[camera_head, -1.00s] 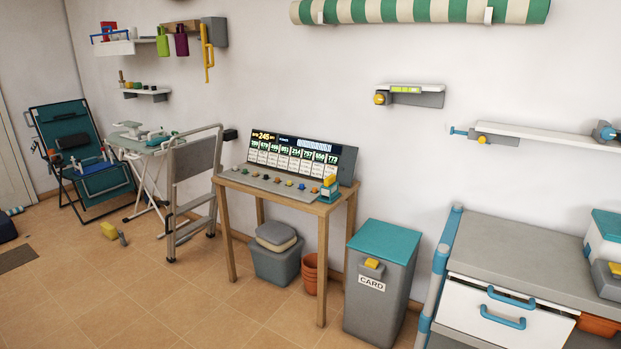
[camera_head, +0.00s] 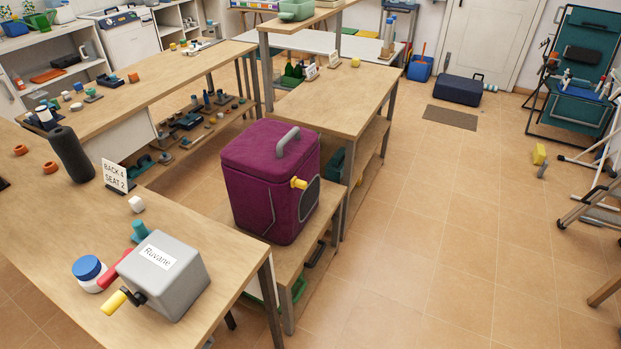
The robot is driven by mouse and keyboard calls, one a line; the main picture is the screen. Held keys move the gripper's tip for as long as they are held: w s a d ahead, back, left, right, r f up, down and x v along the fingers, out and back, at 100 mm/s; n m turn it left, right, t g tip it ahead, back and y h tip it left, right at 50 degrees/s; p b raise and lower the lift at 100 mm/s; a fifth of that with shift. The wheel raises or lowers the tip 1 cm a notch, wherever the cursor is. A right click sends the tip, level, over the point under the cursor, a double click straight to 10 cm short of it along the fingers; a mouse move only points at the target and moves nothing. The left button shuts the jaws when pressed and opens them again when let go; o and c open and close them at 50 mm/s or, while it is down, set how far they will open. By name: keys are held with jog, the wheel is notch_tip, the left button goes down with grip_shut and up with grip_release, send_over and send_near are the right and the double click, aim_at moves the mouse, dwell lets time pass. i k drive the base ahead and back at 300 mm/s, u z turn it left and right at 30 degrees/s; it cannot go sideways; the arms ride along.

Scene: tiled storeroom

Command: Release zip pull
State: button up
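A purple fabric cooler-like bag (camera_head: 262,190) with a grey top handle stands on a low wooden shelf unit in the middle of the view. A dark curved outline runs on the bag's right face below the pull. The lid looks shut. My gripper is not in view, and nothing is seen touching the pull.
A grey box labelled "Ruvane" (camera_head: 172,283), with yellow and red handles, sits on the near wooden table (camera_head: 215,245) beside a blue-lidded jar (camera_head: 90,272). A taller table (camera_head: 345,100) stands behind the bag. Tiled floor (camera_head: 400,250) to the right is largely clear.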

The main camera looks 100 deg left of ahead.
aim_at(294, 181)
jog(key=u, duration=3.35)
jog(key=k, duration=0.4)
jog(key=z, duration=0.4)
jog(key=i, duration=1.35)
jog(key=u, duration=0.55)
